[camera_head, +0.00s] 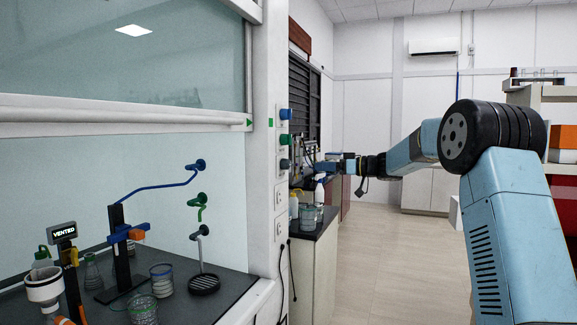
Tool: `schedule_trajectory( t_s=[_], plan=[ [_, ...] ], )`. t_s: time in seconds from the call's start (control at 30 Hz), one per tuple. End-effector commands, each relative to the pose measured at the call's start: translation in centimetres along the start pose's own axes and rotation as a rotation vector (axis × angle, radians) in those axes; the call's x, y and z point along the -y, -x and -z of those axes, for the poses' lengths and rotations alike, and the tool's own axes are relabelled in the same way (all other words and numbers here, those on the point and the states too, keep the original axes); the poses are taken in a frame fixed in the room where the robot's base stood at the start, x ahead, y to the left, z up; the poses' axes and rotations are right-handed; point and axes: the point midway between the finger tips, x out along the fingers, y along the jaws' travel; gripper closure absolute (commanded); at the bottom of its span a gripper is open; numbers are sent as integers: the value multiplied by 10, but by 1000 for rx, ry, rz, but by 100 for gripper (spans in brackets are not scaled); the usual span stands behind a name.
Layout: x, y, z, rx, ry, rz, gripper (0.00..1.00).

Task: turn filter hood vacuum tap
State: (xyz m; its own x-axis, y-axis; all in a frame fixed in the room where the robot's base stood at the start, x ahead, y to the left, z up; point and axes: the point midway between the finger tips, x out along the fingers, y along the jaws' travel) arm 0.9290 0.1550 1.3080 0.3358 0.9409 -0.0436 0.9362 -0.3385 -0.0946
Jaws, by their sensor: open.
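The white post of the fume hood carries three knobs on its right side: a blue one (286,114), a green one (285,139) and a grey one (285,164). No label shows which is the vacuum tap. Inside the hood, a blue outlet (199,165) joins a blue tube to a dark stand (119,245) with an orange and blue clamp. A small display (63,233) reads "VENTED". A white filter funnel (44,286) is at the lower left. My gripper (314,167) is open, to the right of the grey knob; its fingertips are small and blend with the clutter behind.
The hood sash (120,115) is raised above the work surface. A green outlet (200,199), a grey outlet (202,231) and several glass vessels are inside. A bench (314,265) with bottles and a beaker stands beyond the post. The floor (400,265) to the right is clear.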

Motion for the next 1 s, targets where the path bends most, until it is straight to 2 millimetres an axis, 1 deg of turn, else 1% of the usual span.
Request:
schedule_trajectory(
  t_s=[0.03,0.1,0.27,0.37,0.8,0.9,1.0],
  plan=[
    [-7,0,0,-19,9,-2,31],
    [-12,-2,0,-36,20,-3,31],
    [-14,-12,2,-47,29,-1,31],
    [-14,-25,2,-45,27,-1,31],
    [-13,-102,5,-44,26,0,31],
    [-13,-117,5,-44,26,0,31],
    [-13,-127,7,-44,28,-1,31]
  ],
)
